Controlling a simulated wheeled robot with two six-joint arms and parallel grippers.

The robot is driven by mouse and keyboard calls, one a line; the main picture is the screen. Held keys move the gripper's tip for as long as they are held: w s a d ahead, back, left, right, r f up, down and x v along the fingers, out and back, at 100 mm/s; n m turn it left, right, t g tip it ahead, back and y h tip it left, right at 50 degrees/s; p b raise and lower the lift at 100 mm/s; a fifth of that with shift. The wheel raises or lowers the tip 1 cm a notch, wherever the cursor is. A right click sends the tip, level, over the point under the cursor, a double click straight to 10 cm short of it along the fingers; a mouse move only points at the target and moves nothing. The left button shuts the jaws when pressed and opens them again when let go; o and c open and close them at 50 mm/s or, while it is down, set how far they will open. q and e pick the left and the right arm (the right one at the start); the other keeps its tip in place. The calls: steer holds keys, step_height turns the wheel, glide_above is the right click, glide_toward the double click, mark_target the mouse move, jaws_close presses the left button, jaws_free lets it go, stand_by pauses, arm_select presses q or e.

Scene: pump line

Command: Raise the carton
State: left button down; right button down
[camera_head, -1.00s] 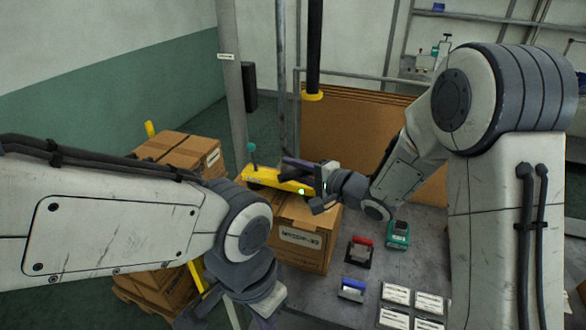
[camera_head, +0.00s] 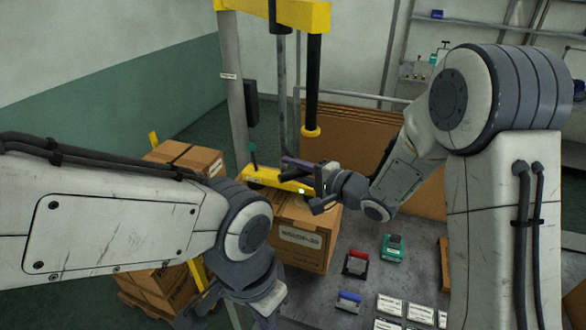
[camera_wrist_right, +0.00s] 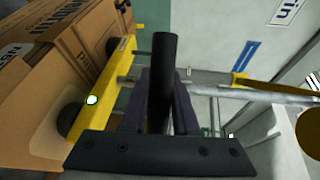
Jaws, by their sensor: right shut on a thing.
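The brown carton (camera_head: 300,238) with a white label hangs under the yellow lifting bar (camera_head: 262,179), with its base apparently above the grey table. In the right wrist view, the carton (camera_wrist_right: 45,85) is at the left, and dark round suction cups on the yellow bar (camera_wrist_right: 105,82) meet it. My right gripper (camera_head: 309,188) is shut on the lifter's black upright handle (camera_wrist_right: 163,85). A small green light shows on the bar. My left gripper (camera_head: 240,312) is low at the bottom edge, away from the carton, its fingers partly cut off.
A pallet stack of cartons (camera_head: 190,157) stands at the left, partly behind my left arm. On the table (camera_head: 322,284) are a red stamp (camera_head: 356,262), a blue stamp (camera_head: 349,301), a green device (camera_head: 393,247) and several label cards (camera_head: 390,305). A yellow overhead beam (camera_head: 290,12) hangs above.

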steer(key=shift+f, duration=0.15)
steer(key=c, duration=0.7)
jaws_free()
steer(key=shift+d, duration=0.15)
steer(key=shift+s+d, duration=0.25)
steer(key=shift+d, duration=0.05)
steer(key=b+v, duration=0.2)
steer(key=v, duration=0.7)
steer(key=shift+s+d, duration=0.15)
steer(key=shift+s, duration=0.1)
